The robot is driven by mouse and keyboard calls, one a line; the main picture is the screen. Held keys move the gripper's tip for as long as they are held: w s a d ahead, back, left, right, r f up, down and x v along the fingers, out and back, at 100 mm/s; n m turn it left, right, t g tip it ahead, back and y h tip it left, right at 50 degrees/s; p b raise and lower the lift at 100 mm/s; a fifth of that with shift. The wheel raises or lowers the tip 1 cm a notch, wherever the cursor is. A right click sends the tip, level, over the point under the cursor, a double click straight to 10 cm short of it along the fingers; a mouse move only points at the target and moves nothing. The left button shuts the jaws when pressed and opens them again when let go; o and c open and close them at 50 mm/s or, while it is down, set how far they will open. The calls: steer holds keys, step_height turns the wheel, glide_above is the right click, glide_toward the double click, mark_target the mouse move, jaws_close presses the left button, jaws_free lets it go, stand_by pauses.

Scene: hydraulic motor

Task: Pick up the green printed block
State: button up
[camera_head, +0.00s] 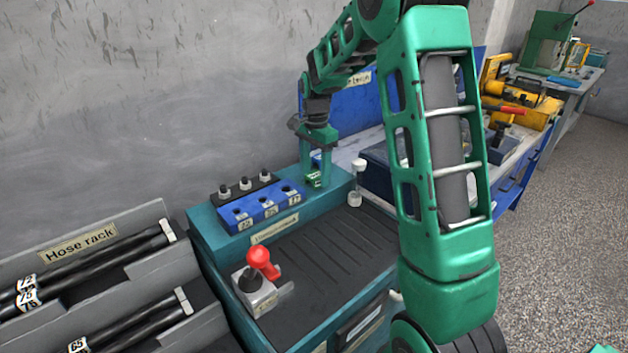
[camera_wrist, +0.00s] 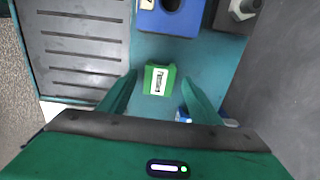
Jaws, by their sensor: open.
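The green printed block (camera_wrist: 159,79) has a white printed label and stands on the teal top of the bench between my fingers in the wrist view. In the head view the block (camera_head: 313,179) shows small, low between the fingertips. My gripper (camera_wrist: 155,92) is open, one finger on each side of the block, with a visible gap on both sides. It also shows in the head view (camera_head: 317,176), pointing down at the back right of the bench top. Whether the fingertips are level with the block is hard to tell.
A blue block with holes (camera_head: 262,207) stands close by, left of the gripper, with a black strip of fittings (camera_head: 244,186) behind it. A red-knobbed lever (camera_head: 262,262) stands at the front left. The grey wall is close behind. The ribbed black surface (camera_head: 335,250) is clear.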

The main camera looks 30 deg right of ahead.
steer(key=shift+c, duration=0.4)
steer(key=c, duration=1)
steer(key=shift+r, duration=0.15)
steer(key=shift+c, duration=0.2)
